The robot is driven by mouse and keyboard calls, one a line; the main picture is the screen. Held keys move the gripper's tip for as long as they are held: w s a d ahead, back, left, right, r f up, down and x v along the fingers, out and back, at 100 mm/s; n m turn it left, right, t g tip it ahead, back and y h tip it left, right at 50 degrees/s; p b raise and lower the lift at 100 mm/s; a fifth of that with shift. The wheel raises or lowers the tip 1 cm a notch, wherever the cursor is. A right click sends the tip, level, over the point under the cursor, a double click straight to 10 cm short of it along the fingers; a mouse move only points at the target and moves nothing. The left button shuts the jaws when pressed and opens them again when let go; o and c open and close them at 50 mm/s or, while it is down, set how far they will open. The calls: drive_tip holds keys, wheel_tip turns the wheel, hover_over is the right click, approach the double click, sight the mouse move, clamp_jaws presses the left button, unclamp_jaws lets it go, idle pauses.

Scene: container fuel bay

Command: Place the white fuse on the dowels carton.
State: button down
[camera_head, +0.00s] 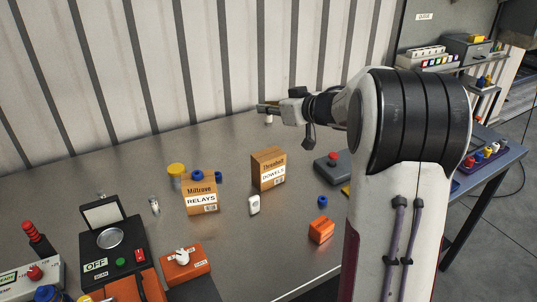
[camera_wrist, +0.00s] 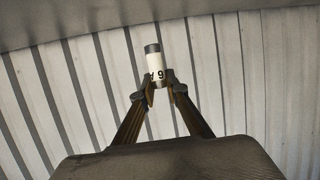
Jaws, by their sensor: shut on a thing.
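My gripper (camera_head: 267,107) is raised above the back of the table, near the ribbed wall. In the wrist view its fingertips (camera_wrist: 158,90) are shut on the white fuse (camera_wrist: 157,64), a white cylinder with a grey end cap and dark print. A small white part of the fuse shows below the fingers in the head view (camera_head: 269,119). The dowels carton (camera_head: 268,170), a brown box with a white DOWELS label, stands upright on the table, below and apart from my gripper. Nothing visible rests on its top.
A small white item (camera_head: 254,205) stands in front. A grey box with a red button (camera_head: 333,167) is to the right. An orange block (camera_head: 321,230) lies nearer.

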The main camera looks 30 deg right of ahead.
sight(268, 125)
drive_tip(key=shift+f, duration=3.15)
drive_tip(key=shift+f, duration=1.85)
drive_tip(key=shift+f, duration=0.15)
drive_tip(key=c, duration=2)
unclamp_jaws()
drive_tip(key=shift+r, duration=0.2)
drive_tip(key=shift+v, duration=6)
